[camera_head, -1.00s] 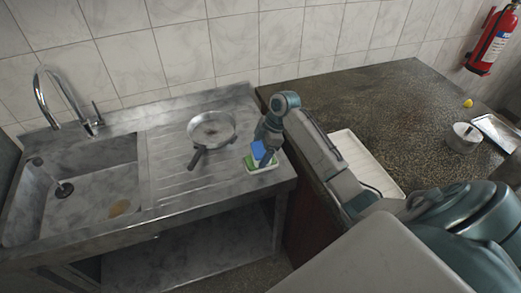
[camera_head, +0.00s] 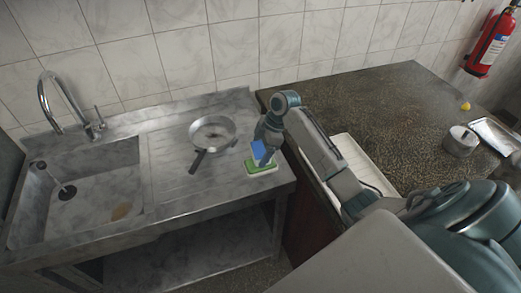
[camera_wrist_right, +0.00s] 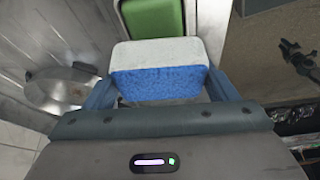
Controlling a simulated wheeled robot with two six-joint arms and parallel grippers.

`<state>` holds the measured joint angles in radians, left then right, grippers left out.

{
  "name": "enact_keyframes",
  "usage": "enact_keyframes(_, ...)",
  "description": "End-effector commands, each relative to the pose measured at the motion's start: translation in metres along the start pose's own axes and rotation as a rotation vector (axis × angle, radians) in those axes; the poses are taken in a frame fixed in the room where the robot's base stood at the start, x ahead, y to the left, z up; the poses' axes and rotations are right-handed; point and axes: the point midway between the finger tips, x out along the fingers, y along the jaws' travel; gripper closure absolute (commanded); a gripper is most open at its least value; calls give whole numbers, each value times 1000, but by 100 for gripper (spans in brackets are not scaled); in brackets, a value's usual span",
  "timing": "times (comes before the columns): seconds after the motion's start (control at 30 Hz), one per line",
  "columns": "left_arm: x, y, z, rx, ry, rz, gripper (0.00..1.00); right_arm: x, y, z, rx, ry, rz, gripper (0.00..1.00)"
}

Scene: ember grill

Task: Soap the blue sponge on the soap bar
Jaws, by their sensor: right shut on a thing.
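My right gripper (camera_head: 264,155) is shut on the blue sponge (camera_wrist_right: 160,82), with one finger on each side of it in the right wrist view. The sponge has a blue layer and a pale layer. I cannot tell whether the two touch. My left gripper is not in view.
A frying pan (camera_head: 213,133) stands on the drainboard left of my right gripper. The sink (camera_head: 85,185) with its faucet is at the left. A white tray (camera_head: 352,160) and a metal pot (camera_head: 460,141) are on the dark counter. The drainboard's front is clear.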

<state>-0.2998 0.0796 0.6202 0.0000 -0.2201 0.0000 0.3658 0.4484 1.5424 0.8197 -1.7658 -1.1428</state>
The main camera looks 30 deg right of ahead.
Motion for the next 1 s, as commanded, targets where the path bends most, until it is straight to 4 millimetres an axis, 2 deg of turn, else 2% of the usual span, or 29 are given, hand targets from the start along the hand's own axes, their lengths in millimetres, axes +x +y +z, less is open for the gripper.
enact_keyframes(0.03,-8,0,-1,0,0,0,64,-8,0,-3,0,0,0,39)
enact_keyframes(0.5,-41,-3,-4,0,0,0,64,-42,0,-17,-1,1,1,39)
enact_keyframes(1.0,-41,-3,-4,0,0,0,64,-42,0,-18,0,0,1,39)
